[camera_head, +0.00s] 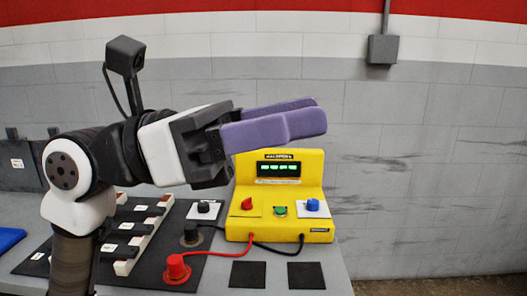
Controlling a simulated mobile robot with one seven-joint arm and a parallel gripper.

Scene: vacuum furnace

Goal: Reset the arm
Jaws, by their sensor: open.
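My gripper (318,112) is raised in the middle of the view, with its purple fingers pointing right. The fingers overlap from this angle; they are open with nothing between them. The white and black arm comes in from the left and bends at a dark joint. The gripper is in front of the top of a yellow box (322,172) in the picture, and I see no contact between them. The arm hides part of the table at the left.
The yellow box has a green-lit display (279,170) and coloured knobs. Red (235,247) and black (275,250) cables run from it to a red plug (177,268) and a black plug (191,235). A black board (140,275) with pale strips lies left. Two dark squares (248,275) lie in front. A wall stands behind.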

